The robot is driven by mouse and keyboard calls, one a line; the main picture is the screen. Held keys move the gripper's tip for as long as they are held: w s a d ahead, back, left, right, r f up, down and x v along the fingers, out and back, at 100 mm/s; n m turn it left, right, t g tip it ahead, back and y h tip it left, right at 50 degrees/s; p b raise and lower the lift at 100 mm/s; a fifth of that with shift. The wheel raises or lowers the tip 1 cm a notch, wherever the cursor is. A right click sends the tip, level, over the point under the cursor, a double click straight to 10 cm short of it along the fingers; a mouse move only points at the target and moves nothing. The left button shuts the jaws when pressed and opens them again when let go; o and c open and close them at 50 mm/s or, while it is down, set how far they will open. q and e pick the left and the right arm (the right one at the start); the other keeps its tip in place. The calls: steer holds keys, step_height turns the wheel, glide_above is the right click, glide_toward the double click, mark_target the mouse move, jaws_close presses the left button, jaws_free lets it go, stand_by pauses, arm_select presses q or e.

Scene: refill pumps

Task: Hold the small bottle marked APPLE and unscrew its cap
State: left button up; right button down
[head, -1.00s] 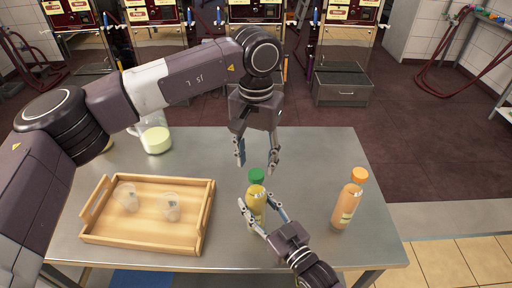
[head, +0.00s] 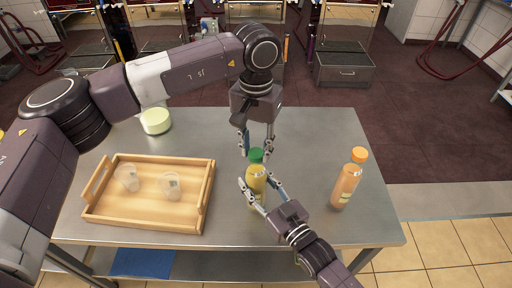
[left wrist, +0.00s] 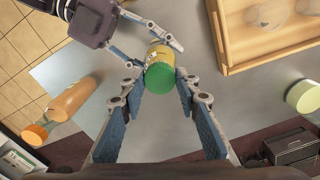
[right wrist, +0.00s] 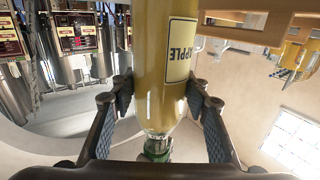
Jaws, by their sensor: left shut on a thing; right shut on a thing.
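The small bottle with yellow contents (head: 257,186) stands upright near the table's front; its label reads APPLE, upside down, in the right wrist view (right wrist: 181,50). My right gripper (head: 257,181) is shut on the bottle's body from the front right. The green cap (head: 256,155) is on the bottle's top and shows between my left fingers in the left wrist view (left wrist: 159,77). My left gripper (head: 256,152) points down from above, shut on the cap, one finger on each side.
An orange bottle with an orange cap (head: 347,180) stands to the right. A wooden tray (head: 205,190) with two clear cups (head: 170,186) lies at the left. A container with pale contents (head: 155,121) stands behind the tray, partly hidden by my left arm.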

arm_select(q)
steer(key=n, duration=0.7)
jaws_close()
steer(key=n, duration=1.4)
steer(key=shift+r, duration=0.1)
steer(key=n, duration=1.2)
steer(key=shift+n, duration=0.4)
steer(key=n, duration=2)
steer(key=shift+w+n, duration=0.1)
steer(key=shift+n, duration=0.2)
